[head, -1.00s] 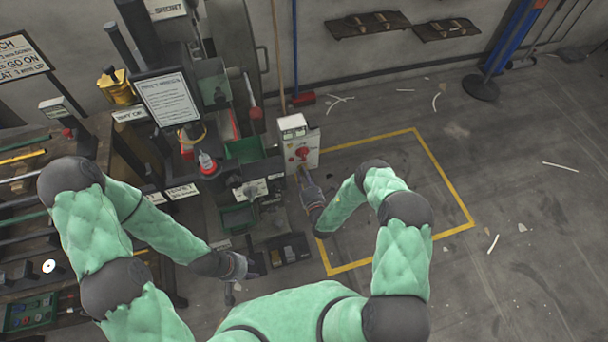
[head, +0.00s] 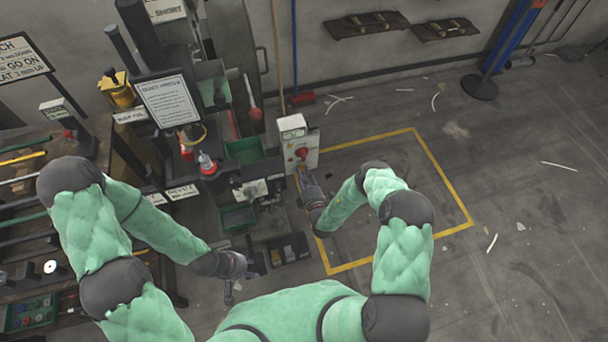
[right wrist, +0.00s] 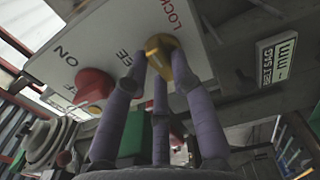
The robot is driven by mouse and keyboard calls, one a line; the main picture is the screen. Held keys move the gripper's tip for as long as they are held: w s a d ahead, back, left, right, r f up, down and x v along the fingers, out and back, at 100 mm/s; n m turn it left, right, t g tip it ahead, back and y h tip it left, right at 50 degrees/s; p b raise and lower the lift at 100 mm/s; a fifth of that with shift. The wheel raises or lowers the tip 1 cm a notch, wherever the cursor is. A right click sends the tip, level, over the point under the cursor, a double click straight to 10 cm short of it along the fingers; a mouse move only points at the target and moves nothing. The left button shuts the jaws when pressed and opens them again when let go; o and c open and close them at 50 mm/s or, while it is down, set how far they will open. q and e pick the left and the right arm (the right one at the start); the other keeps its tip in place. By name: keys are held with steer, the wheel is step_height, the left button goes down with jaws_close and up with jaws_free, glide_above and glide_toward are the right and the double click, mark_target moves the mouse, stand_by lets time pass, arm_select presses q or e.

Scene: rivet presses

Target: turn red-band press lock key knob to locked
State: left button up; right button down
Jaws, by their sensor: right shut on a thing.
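The lock key knob (right wrist: 160,52) is gold-yellow with a pale line, on a light panel (right wrist: 125,45) in the right wrist view. In the head view my right gripper (head: 305,180) reaches the front of the control box (head: 296,135); the knob is too small to make out there. My left gripper (head: 248,265) hangs low, apart from the box; its finger state is unclear.
A red knob (right wrist: 93,84) sits beside the key knob, near the word ON. The press, with green trays (head: 238,218), stands left of the box. A yellow-outlined floor area (head: 440,165) on the right is clear. A sign board (head: 168,100) stands at the back left.

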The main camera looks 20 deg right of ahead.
steer(key=shift+m, duration=0.5)
steer(key=c, duration=1)
jaws_free()
steer(key=shift+d, duration=0.1)
steer(key=shift+c, duration=0.2)
steer(key=s, duration=1.2)
steer(key=shift+d, duration=0.15)
